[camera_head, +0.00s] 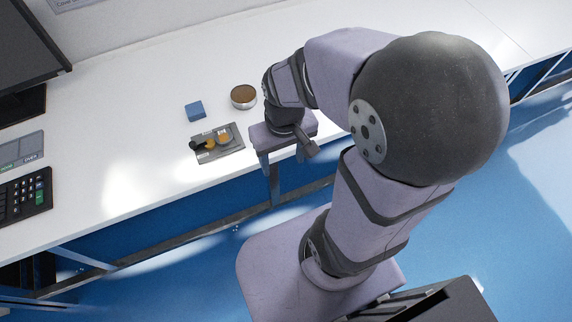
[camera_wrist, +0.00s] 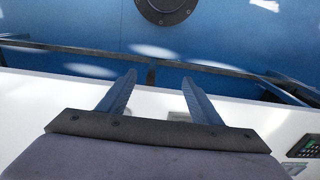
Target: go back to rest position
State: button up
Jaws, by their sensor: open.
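My gripper (camera_head: 283,165) hangs at the front edge of the white bench (camera_head: 120,150), to the right of a small grey tray. Its two fingers are spread, with nothing held between them. In the wrist view the open fingers (camera_wrist: 158,80) reach across the bench edge toward the blue floor. My arm bends over from the right in the head view and hides part of the bench behind it.
The grey tray (camera_head: 231,152) holds small dark and orange round pieces. A blue block (camera_head: 195,111) and a round brown-topped dish (camera_head: 244,97) lie behind it. A monitor (camera_head: 25,50) and a black keypad (camera_head: 25,196) stand at the left. The bench between is clear.

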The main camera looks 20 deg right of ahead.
jog(key=shift+s+a+f, duration=0.1)
jog(key=shift+s+f, duration=0.05)
jog(key=shift+s, duration=1)
dwell(0.6)
